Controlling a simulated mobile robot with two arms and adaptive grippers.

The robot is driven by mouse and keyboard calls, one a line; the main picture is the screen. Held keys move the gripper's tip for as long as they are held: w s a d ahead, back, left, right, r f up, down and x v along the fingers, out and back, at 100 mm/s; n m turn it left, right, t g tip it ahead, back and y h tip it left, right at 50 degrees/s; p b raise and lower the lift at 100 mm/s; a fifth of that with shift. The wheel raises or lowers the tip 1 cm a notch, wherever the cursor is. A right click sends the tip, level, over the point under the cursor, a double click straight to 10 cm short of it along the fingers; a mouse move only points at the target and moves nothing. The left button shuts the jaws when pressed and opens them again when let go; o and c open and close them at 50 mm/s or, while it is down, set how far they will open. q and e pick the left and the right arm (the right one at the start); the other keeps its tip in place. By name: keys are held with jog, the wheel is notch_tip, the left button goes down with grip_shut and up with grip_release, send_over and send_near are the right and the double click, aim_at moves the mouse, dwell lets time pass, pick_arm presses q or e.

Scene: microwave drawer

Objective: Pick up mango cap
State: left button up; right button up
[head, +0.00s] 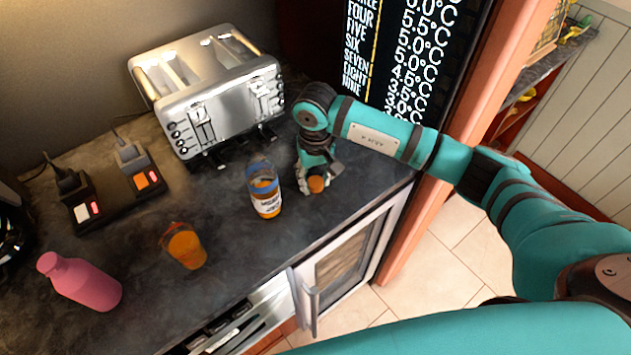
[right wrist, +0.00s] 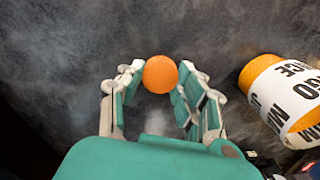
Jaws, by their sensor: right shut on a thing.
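The mango cap (head: 316,184) is a small round orange cap at the right of the dark counter. It also shows in the right wrist view (right wrist: 160,74), between my fingertips. My right gripper (head: 315,178) points down and is shut on the cap. Whether the cap touches the counter or is just above it, I cannot tell. The mango juice bottle (head: 265,196), with orange contents and a white label, stands just left of my gripper, apart from it. In the right wrist view the bottle (right wrist: 285,95) shows at the right. My left gripper is not in view.
A silver toaster (head: 205,92) stands behind the bottle. Sockets with plugs (head: 112,196) lie at the back left. A framed glass door (head: 340,262) is below the counter's front edge.

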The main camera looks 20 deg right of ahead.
aim_at(315, 181)
jog(key=shift+r, duration=0.1)
jog(key=shift+r+b, duration=0.5)
jog(key=shift+r, duration=0.05)
notch_tip(315, 181, up, 2)
jog(key=shift+r+b, duration=0.1)
jog(key=shift+b, duration=0.65)
jog(key=s+a+b, duration=0.1)
jog(key=s+a, duration=0.2)
jog(key=s+a+b, duration=0.2)
jog(key=s+a, duration=0.1)
jog(key=s, duration=0.1)
jog(key=s+a+r+b, duration=0.1)
jog(key=s+a, duration=0.2)
jog(key=s, duration=0.1)
jog(key=shift+s+a+r, duration=0.1)
jog(key=shift+a, duration=0.15)
jog(key=shift+s+a+r+b, duration=0.15)
jog(key=shift+s+a+b, duration=0.25)
jog(key=shift+s, duration=0.15)
jog(key=shift+o, duration=0.3)
